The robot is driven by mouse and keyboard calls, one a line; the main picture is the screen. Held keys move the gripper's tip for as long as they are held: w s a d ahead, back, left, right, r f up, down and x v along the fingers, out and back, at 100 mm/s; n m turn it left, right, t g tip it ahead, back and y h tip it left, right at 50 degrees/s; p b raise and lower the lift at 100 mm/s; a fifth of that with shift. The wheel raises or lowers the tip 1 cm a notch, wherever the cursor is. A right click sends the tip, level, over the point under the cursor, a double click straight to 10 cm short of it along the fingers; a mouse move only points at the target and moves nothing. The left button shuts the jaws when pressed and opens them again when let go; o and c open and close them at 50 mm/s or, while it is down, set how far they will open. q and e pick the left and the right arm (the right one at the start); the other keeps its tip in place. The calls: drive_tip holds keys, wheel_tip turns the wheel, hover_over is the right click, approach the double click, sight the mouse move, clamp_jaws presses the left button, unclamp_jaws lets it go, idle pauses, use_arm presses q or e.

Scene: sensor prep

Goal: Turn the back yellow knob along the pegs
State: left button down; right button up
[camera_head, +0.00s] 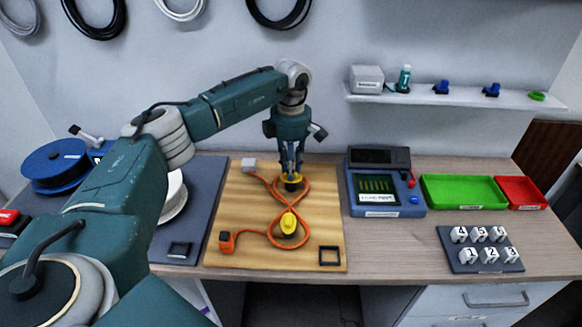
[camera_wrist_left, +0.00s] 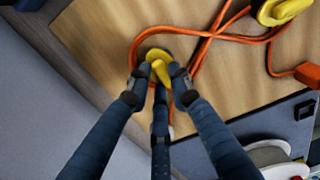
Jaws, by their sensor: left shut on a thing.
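The back yellow knob (camera_head: 291,179) sits on the wooden board (camera_head: 225,212), inside the rear loop of an orange cable (camera_head: 268,186). My left gripper (camera_head: 291,172) points down over this knob and is shut on it. In the left wrist view the fingers (camera_wrist_left: 158,78) close around the yellow knob (camera_wrist_left: 160,66) from both sides. The front yellow knob (camera_head: 289,222) stands nearer, inside the cable's front loop, and also shows in the left wrist view (camera_wrist_left: 282,10). The pegs under the knobs are mostly hidden. My right gripper is not in view.
An orange connector (camera_head: 227,241) and a black square frame (camera_head: 329,256) lie at the board's front. A blue tester (camera_head: 383,190), a green tray (camera_head: 462,191) and a red tray (camera_head: 521,193) stand to the right. A blue spool (camera_head: 55,163) is at the left.

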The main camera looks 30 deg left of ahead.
use_arm(q)
drive_tip(key=shift+n, duration=0.3)
drive_tip(key=n, duration=0.4)
drive_tip(key=shift+a+r+n+p, duration=0.1)
drive_tip(key=shift+n+p, duration=0.2)
drive_tip(key=shift+p, duration=0.1)
drive_tip(key=n, duration=0.3)
drive_tip(key=shift+s+n+p, duration=0.1)
drive_tip(key=shift+n+p, duration=0.2)
drive_tip(key=shift+p, duration=0.05)
drive_tip(key=n+p, duration=0.1)
drive_tip(key=n, duration=0.4)
drive_tip(key=shift+s, duration=0.1)
drive_tip(key=shift+n+p, duration=0.3)
drive_tip(key=shift+n, duration=1.7)
drive_tip(key=c, duration=1.5)
unclamp_jaws()
drive_tip(key=shift+c, duration=0.2)
drive_tip(key=shift+s, duration=0.1)
